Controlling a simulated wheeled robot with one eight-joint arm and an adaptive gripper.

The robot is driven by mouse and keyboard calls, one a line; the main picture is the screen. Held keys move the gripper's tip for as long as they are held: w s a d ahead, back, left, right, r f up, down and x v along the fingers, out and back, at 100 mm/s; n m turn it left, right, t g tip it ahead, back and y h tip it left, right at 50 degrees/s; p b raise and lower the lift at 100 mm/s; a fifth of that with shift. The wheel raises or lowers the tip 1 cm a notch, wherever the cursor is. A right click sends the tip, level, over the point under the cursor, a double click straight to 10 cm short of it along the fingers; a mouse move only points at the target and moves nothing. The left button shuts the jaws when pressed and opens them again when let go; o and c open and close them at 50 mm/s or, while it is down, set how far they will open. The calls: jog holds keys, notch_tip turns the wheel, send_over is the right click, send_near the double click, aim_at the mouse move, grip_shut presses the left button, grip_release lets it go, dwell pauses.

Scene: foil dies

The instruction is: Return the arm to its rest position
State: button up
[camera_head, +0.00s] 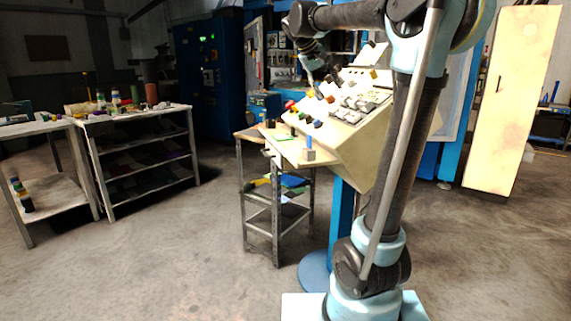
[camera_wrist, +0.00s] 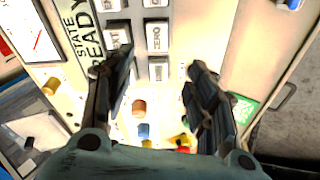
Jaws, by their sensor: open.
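My arm rises at the right of the head view and bends over at the top toward the control console (camera_head: 345,140). My gripper (camera_head: 318,88) hangs in front of the console's sloped panel. In the wrist view my gripper (camera_wrist: 160,75) has its two dark fingers spread apart with nothing between them. The panel's white keys (camera_wrist: 157,37), one marked ZERO, show beyond and between the fingers. I cannot tell how far the fingertips are from the panel.
A small metal cart (camera_head: 275,200) stands left of the console. A shelf table (camera_head: 140,113) with small items stands at the left. A tall cream cabinet (camera_head: 512,100) is at the right. The floor (camera_head: 180,260) between is clear.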

jog(key=s+d+f+g+y, duration=0.1)
jog(key=s+d+f, duration=0.2)
jog(key=s+f, duration=0.55)
jog(key=s+d+f+y, duration=0.1)
jog(key=s+d+f, duration=0.2)
jog(key=s+f, duration=0.55)
jog(key=s+a+f+m+g+y, duration=0.1)
jog(key=s+a+f+y, duration=0.1)
jog(key=s+f, duration=1.6)
notch_tip(320, 180, down, 4)
jog(key=shift+s+f+y, duration=0.15)
jog(key=shift+s+y, duration=0.1)
jog(key=shift+y, duration=0.65)
jog(key=shift+w+f, duration=0.2)
jog(key=shift+w, duration=0.25)
